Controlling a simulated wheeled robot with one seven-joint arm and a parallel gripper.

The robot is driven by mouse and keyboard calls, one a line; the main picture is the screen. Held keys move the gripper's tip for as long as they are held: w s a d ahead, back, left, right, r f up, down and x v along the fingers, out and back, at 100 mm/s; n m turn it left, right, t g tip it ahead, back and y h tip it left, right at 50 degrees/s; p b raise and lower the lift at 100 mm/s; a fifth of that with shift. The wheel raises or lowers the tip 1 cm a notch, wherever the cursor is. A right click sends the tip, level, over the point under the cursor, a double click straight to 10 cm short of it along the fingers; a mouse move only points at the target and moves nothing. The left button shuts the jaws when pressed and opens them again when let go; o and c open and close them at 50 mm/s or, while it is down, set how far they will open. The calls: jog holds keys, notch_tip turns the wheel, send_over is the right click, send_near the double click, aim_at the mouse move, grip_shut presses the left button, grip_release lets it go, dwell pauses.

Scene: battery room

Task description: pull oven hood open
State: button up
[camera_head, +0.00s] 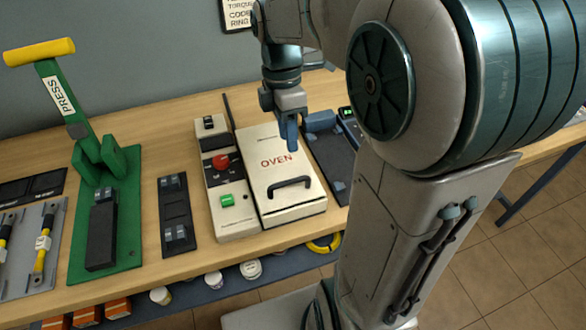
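The oven (234,200) is a cream box on the wooden bench, with a red knob and a green button on its left panel. Its hood (262,175), lettered OVEN, lies flat and looks closed. A black bar handle (289,184) stands near the hood's front edge. My gripper (289,140) points down above the back part of the hood, behind the handle and apart from it. I cannot tell how far apart its fingers are, as they overlap in this view.
A green press (128,200) with a yellow-ended lever stands at the left. A dark plate (176,225) with two small blocks lies between press and oven. A dark device (330,150) sits right of the oven. A shelf (215,297) with rolls and boxes runs below the bench.

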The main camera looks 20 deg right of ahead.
send_over(292, 173)
jog(key=s+a, duration=0.2)
jog(key=s, duration=0.3)
jog(key=f, duration=1)
jog(key=shift+w+d, duration=0.2)
jog(key=shift+w, duration=0.05)
